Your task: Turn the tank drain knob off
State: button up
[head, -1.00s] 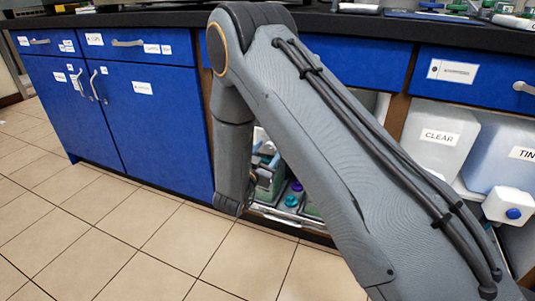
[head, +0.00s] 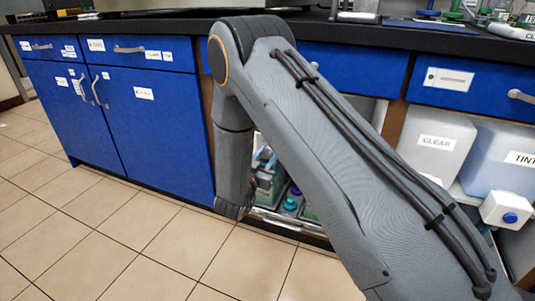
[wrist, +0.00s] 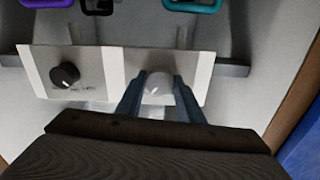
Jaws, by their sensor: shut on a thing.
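In the wrist view a pale panel carries a black knob (wrist: 65,75) on its left and a pale grey knob (wrist: 158,88) on its right. My gripper (wrist: 157,76) is shut on the grey knob, with one finger on each side of it. In the head view my arm hides the gripper and the panel.
A purple handle (wrist: 48,3) and a teal handle (wrist: 193,5) stand beyond the panel. A blue cabinet edge (wrist: 300,150) is close at the right. In the head view a CLEAR tank (head: 436,160) and a TINT tank (head: 500,165) sit on the right. Floor tiles (head: 110,240) are free.

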jog(key=n+p, duration=0.4)
jog(key=shift+r+p, duration=0.15)
jog(key=shift+p, duration=0.15)
jog(key=n+p, duration=0.3)
jog(key=n, duration=0.1)
jog(key=n+p, duration=0.2)
jog(key=n, duration=0.2)
jog(key=n+p, duration=0.1)
jog(key=n, duration=0.3)
jog(key=shift+n+p, duration=0.3)
jog(key=o, duration=1.1)
jog(key=shift+s+a, duration=0.1)
